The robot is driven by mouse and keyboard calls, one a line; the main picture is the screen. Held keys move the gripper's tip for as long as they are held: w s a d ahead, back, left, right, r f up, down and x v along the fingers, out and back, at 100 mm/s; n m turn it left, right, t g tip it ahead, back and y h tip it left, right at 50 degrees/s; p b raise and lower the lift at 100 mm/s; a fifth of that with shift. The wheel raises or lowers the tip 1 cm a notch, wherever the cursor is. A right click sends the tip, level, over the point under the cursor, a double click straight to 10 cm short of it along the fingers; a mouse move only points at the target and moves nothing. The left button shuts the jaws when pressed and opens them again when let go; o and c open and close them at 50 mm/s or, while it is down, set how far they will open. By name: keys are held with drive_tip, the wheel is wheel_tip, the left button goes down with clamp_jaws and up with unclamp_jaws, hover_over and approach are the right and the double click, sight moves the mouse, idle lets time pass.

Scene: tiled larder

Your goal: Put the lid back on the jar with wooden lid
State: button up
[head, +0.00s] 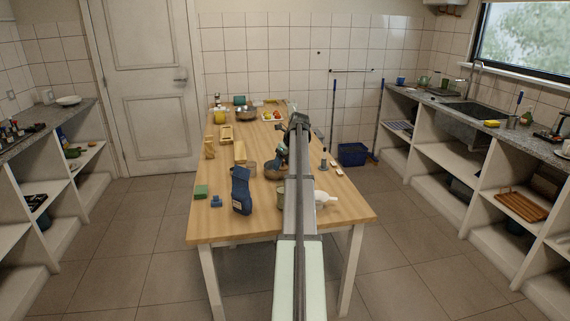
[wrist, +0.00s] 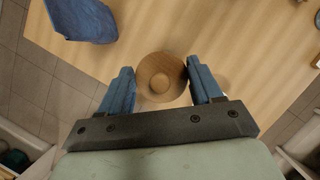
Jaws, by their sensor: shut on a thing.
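My gripper (wrist: 160,74) has its two blue fingers on either side of the wooden lid in the wrist view. It is shut on this round lid (wrist: 160,64), which has a small round knob on top. I see no jar in the wrist view; anything beneath the lid is hidden by it. In the head view my arm covers much of the table's right half, and I cannot make out the fingers or lid there. A grey-green jar-like vessel (head: 280,191) stands beside my arm, partly covered by it; I cannot tell if it is the lid's jar.
A blue bag (head: 241,190) stands near the front edge of the wooden table (head: 335,215), and shows in the wrist view (wrist: 82,18). A white object (head: 324,198) is right of my arm. A brown bowl (head: 273,172) and clear container (head: 252,168) stand farther back.

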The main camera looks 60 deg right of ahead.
drive_tip(key=shift+f, duration=0.25)
drive_tip(key=shift+f, duration=2.7)
drive_tip(key=shift+f, duration=1.1)
idle(1.0)
drive_tip(key=o, duration=1.1)
drive_tip(key=shift+o, duration=0.5)
drive_tip(key=shift+r, duration=0.15)
drive_tip(key=shift+r, duration=3.35)
